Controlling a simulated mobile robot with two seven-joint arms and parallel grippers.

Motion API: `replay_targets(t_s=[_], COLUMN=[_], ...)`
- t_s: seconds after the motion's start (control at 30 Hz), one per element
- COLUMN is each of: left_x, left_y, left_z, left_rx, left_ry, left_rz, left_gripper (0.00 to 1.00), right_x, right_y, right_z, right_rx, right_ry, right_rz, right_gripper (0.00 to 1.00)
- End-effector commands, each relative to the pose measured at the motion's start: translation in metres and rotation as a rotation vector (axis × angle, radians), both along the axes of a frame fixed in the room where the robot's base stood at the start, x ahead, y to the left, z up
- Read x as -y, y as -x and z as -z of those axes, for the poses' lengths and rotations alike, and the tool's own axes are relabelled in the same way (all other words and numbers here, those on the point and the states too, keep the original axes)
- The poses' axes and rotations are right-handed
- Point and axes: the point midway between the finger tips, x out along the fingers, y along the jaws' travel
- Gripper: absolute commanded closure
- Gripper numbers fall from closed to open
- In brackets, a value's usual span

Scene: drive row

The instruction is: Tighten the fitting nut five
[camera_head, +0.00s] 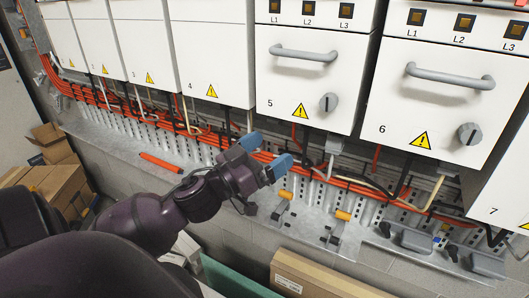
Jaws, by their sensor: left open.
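Cabinet five (312,72) is a white drawer with a grey handle, a warning triangle and a round grey knob. Under it, cables and a grey fitting (333,145) come down from its lower edge. I cannot tell which part is the fitting nut five. My left gripper (266,154) has blue fingertips, which are apart with nothing seen between them. It is below the lower left corner of cabinet five, in front of the orange cables. It hides part of what lies behind it. My right gripper is not in view.
Orange cables (350,186) run along the perforated metal tray under the cabinets. An orange stick-like item (160,162) lies on the ledge at left. Yellow-topped parts (343,215) and grey clamps (413,239) sit lower right. Cardboard boxes (55,185) stand at left.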

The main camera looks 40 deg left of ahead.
Motion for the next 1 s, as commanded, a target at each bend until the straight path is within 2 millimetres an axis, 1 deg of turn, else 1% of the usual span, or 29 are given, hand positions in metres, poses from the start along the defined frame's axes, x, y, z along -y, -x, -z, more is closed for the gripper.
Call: replay_targets(t_s=[0.1, 0.7, 0.83, 1.0], left_x=[0.002, 0.013, 0.015, 0.016], left_y=[-0.011, -0.066, -0.075, -0.082], left_z=[-0.005, -0.019, -0.021, -0.022], left_rx=[0.001, 0.002, 0.001, 0.001], left_ry=[-0.002, -0.002, -0.002, -0.002], left_rz=[0.000, 0.000, 0.000, 0.000], left_gripper=[0.04, 0.04, 0.04, 0.04], right_x=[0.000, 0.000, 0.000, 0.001], right_y=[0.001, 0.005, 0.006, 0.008], right_z=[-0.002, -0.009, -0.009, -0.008], right_rx=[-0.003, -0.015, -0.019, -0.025], right_ry=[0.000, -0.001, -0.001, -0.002], right_rz=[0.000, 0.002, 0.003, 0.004], right_gripper=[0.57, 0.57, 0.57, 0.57])
